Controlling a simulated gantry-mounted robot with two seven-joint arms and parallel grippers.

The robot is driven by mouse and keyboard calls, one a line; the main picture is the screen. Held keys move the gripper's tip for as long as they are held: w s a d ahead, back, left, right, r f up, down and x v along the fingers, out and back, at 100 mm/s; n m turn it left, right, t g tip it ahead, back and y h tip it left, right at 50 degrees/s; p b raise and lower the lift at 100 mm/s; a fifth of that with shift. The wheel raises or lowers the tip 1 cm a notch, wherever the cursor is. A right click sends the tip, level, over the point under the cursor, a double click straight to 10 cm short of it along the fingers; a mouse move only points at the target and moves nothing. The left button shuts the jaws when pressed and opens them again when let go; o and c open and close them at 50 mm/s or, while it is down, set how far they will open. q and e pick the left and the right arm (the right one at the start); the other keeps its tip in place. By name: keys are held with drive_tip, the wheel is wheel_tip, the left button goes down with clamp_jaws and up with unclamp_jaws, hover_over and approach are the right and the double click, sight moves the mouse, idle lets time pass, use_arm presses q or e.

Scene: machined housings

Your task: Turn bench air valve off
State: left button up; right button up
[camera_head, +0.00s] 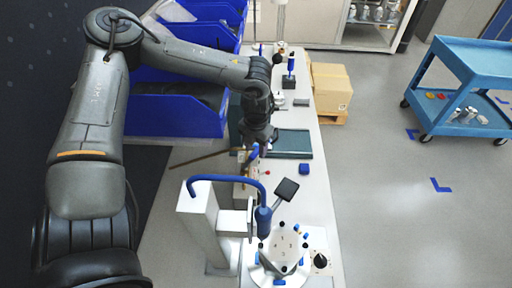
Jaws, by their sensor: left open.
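My left gripper (257,147) reaches over the far half of the bench and points down, its jaws open. Its fingers are small and partly hidden by the wrist. Just below it is a small blue handle (254,153), likely the bench air valve's lever, on a brownish fitting (252,168) at the bench's left edge. I cannot tell whether the gripper touches the handle, or which way the lever is turned. My right gripper is not in view.
A blue hose arm (228,179) on a grey post (198,215) stands nearer, beside a round white fixture (282,250). A black knob (320,261) is to its right. A green mat (291,143) lies behind. Blue bins (178,115) line the left.

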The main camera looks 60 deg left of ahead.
use_arm(q)
drive_tip(key=shift+f, duration=0.15)
clamp_jaws()
idle(0.4)
